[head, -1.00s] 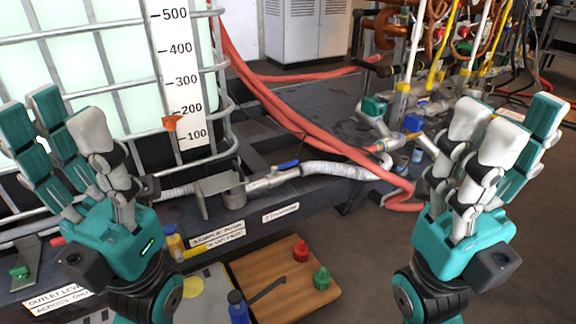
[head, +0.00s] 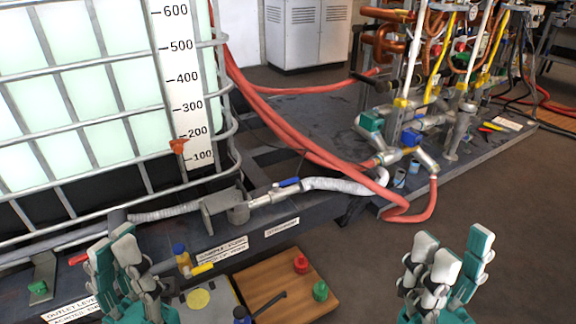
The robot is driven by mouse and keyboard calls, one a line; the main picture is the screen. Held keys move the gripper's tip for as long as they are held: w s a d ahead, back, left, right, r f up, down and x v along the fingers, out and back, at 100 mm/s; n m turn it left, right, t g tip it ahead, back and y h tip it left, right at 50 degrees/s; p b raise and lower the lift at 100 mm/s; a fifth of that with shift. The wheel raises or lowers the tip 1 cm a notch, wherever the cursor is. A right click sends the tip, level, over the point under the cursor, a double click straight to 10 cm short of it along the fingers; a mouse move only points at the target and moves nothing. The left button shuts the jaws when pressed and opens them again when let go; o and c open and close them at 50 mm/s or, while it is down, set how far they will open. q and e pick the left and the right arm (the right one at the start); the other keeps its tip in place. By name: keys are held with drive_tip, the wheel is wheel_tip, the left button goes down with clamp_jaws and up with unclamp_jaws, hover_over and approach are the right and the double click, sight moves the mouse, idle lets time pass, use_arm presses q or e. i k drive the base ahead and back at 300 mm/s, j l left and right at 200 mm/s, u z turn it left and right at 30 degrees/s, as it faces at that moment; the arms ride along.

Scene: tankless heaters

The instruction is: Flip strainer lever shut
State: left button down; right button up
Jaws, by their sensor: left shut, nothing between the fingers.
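A blue lever (head: 288,182) sits on a metal valve in the pipe (head: 262,198) in front of the tank, lying roughly along the pipe. A small white label (head: 282,227), which seems to read "strainer", is on the frame edge just below. My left gripper (head: 118,246) is at the lower left, shut and empty, well apart from the lever. My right gripper (head: 450,250) is at the lower right, its fingers spread and empty, over the dark floor and also apart from the lever.
A caged white tank (head: 90,90) with a level scale fills the left. Red hoses (head: 290,130) hang behind the valve and loop down to its right. A wooden board (head: 262,275) with red and green knobs lies in front. Floor at right is free.

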sight(288, 182)
drive_tip(key=i+l, duration=0.1)
drive_tip(key=l, duration=0.4)
drive_tip(key=i+l+u, duration=0.1)
drive_tip(key=l, duration=0.35)
drive_tip(key=i+l, duration=0.2)
drive_tip(key=l, duration=0.15)
drive_tip(key=i+l+u, duration=0.15)
drive_tip(key=l, duration=0.2)
drive_tip(key=i+l, duration=0.2)
drive_tip(key=l, duration=0.15)
drive_tip(key=i+l+u, duration=0.15)
drive_tip(key=l, duration=0.2)
drive_tip(key=i+l, duration=0.1)
drive_tip(key=i, duration=0.3)
drive_tip(key=i+l+u, duration=0.1)
drive_tip(key=i, duration=0.25)
